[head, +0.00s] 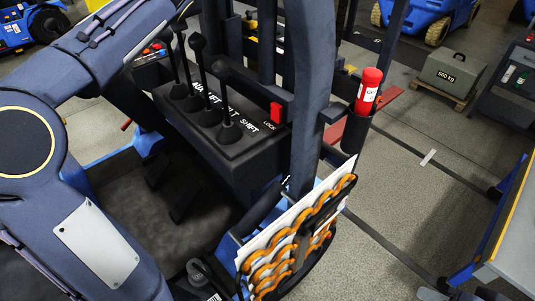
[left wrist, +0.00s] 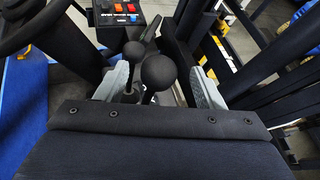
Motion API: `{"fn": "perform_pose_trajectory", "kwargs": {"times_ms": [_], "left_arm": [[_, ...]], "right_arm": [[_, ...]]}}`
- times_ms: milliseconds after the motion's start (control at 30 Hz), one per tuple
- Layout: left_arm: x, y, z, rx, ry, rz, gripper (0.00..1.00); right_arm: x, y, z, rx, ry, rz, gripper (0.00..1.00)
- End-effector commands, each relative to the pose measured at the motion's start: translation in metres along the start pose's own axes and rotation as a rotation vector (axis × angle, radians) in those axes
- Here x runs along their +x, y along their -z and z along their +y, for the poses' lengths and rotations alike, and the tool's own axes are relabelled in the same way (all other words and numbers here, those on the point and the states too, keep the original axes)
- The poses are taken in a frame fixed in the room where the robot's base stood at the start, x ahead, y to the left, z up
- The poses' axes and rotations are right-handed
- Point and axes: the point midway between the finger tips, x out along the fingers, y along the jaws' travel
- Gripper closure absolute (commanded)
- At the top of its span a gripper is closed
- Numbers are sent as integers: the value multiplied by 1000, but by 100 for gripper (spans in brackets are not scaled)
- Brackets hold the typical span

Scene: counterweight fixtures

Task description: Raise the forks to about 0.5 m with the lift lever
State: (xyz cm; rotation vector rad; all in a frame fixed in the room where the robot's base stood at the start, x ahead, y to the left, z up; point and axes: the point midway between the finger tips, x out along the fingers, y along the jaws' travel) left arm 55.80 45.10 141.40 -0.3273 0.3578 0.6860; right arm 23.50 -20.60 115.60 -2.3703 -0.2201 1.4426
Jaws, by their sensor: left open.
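A dark console (head: 240,155) carries a row of black levers with round knobs, labelled with words including LIFT, TILT and SHIFT. The nearest knob (head: 220,70) stands at the right end of the row, and other knobs stand farther left. In the left wrist view, my left gripper (left wrist: 160,68) is open, its grey fingers on either side of a black ball knob (left wrist: 161,74). A second knob (left wrist: 133,49) is just beyond, nearer the left finger. I cannot tell which label belongs to the knob between the fingers. The forks cannot be made out. My right gripper is out of view.
A dark pillar (head: 312,90) and a red cylinder (head: 368,88) in a holder stand right of the console. A button panel (left wrist: 118,16) is beyond the levers. A grey 500 kg block (head: 452,75) sits on a pallet behind. Open floor (head: 410,185) lies right.

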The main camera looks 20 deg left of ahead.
Motion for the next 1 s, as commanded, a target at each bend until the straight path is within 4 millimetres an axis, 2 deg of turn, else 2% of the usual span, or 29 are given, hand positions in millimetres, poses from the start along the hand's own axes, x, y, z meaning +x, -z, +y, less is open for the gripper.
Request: {"fn": "perform_pose_trajectory", "kwargs": {"times_ms": [200, 533, 667, 1000], "left_arm": [[-35, 0, 0, -2, 4, -1, 38], [-81, 0, 0, -1, 3, 0, 38], [-88, 0, 0, -1, 1, -1, 38], [-88, 0, 0, -1, 0, 0, 38]], "right_arm": [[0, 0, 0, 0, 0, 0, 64], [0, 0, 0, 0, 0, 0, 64], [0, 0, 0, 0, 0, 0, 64], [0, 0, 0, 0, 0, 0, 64]]}}
